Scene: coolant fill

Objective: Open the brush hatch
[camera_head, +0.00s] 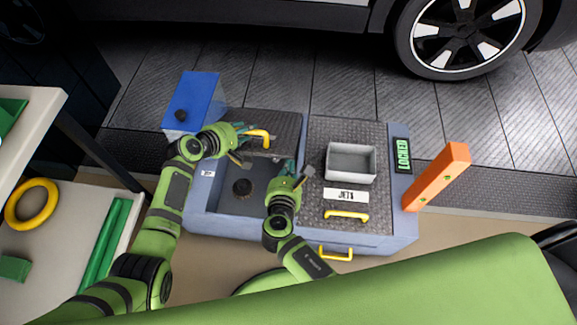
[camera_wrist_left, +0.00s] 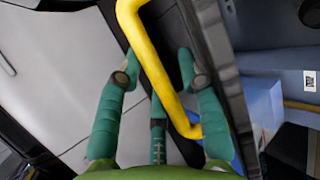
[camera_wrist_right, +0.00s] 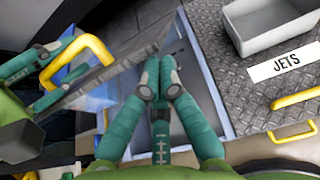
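The brush hatch is a dark tread-plate lid (camera_head: 272,126) on the left half of the blue-grey unit. It is tilted up, with its open compartment (camera_head: 255,203) in front and a round black part (camera_head: 242,187) inside. Its yellow handle (camera_head: 258,134) also shows in the left wrist view (camera_wrist_left: 152,62). My left gripper (camera_head: 243,142) is at this handle, its fingers spread on either side of the bar. My right gripper (camera_head: 297,168) has its fingers together and looks empty. In the right wrist view its tips (camera_wrist_right: 160,75) are beside the lid (camera_wrist_right: 120,72); contact is unclear.
The right hatch, labelled JETS (camera_head: 346,195), is down and carries a grey tray (camera_head: 351,163). An orange post (camera_head: 437,178) and a LOCKED display (camera_head: 403,155) are at the right. A blue container (camera_head: 190,100) stands at the left. A car wheel (camera_head: 465,35) is behind.

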